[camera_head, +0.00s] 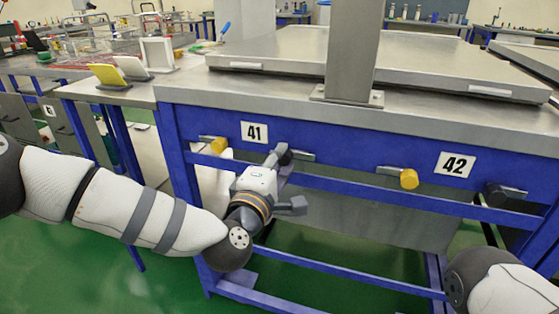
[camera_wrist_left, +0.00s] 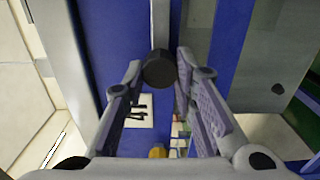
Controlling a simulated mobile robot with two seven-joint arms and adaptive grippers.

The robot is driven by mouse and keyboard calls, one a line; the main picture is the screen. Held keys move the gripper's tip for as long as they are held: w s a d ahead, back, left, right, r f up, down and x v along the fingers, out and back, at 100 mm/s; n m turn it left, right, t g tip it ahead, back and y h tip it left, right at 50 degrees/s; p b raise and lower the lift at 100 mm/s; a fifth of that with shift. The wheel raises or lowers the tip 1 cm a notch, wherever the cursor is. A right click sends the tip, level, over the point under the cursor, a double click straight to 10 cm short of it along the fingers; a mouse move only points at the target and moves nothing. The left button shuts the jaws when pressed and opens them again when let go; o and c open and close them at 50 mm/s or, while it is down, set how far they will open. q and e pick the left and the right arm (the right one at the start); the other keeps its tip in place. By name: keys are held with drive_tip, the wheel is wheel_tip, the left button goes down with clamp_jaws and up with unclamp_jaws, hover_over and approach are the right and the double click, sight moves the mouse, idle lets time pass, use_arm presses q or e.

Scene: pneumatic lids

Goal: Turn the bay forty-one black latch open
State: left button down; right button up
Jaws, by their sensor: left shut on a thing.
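The bay forty-one black latch (camera_head: 285,157) is on the blue front rail, right of the "41" label (camera_head: 254,132). Its metal bar sticks out to the right, roughly level. My left gripper (camera_head: 279,160) reaches up to it from below and is shut on its black knob. In the left wrist view the black knob (camera_wrist_left: 159,68) is between the two fingertips (camera_wrist_left: 158,66). The gripper hides part of the latch in the head view. My right arm shows at the lower right, but its gripper is out of view.
Bay forty-one's yellow latch (camera_head: 218,145) is to the left. Bay forty-two has a yellow latch (camera_head: 408,178) and a black latch (camera_head: 497,194) farther right. A blue lower rail (camera_head: 400,194) runs under the latches. A metal post (camera_head: 354,50) stands on the bench.

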use_arm(q)
drive_tip(key=c, duration=1.3)
unclamp_jaws()
drive_tip(key=shift+s, duration=0.1)
drive_tip(key=v, duration=1.2)
